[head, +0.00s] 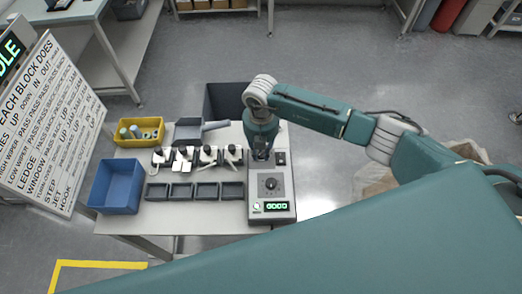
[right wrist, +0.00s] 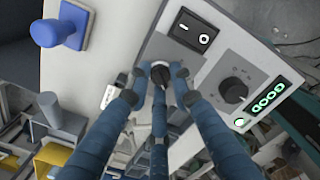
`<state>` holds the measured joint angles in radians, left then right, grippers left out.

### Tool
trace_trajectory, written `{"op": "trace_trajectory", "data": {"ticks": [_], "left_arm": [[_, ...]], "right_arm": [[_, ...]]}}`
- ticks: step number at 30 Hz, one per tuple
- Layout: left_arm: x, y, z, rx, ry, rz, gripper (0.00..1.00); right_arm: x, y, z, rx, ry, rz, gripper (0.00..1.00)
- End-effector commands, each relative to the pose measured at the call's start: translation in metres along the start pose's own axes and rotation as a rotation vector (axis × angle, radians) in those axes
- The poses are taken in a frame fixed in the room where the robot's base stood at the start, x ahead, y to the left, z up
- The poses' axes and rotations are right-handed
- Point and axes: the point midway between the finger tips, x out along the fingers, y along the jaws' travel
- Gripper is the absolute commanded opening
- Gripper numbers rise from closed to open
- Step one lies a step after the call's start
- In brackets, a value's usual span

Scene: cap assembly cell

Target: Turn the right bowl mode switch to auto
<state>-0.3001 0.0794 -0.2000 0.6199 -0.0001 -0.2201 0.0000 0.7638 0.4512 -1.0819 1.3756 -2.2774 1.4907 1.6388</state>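The grey control box (head: 284,206) stands at the right end of the table. A small switch with a pale, round base (right wrist: 160,66) sits left of the dial in the right wrist view. My right gripper (head: 262,155) points down at the box's back left part. In the right wrist view its three blue fingers (right wrist: 160,76) converge around this switch. The tips hide its handle and setting, and contact is unclear. My left gripper is not in view.
Several dark trays (head: 182,191) with small black-and-white fixtures (head: 208,155) behind them stand left of the box. A blue bin (head: 116,187), a yellow bin (head: 152,123) and a grey scoop-like tray (head: 188,133) are farther left. A sign board (head: 50,110) stands at the left.

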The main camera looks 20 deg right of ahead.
Motion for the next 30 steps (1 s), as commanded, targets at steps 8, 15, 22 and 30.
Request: {"op": "trace_trajectory", "data": {"ticks": [8, 15, 22, 30], "left_arm": [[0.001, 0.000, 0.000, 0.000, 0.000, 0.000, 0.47], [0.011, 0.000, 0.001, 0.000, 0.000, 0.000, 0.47], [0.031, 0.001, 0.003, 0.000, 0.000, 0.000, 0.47], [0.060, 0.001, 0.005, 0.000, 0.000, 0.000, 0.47]], "right_arm": [[0.000, 0.000, 0.000, -0.009, 0.001, 0.000, 0.00], [0.002, 0.000, 0.000, -0.089, -0.001, 0.001, 0.00], [0.004, 0.000, 0.000, -0.264, -0.001, 0.001, 0.00], [0.004, 0.000, 0.001, -0.519, -0.001, 0.001, 0.00]]}}
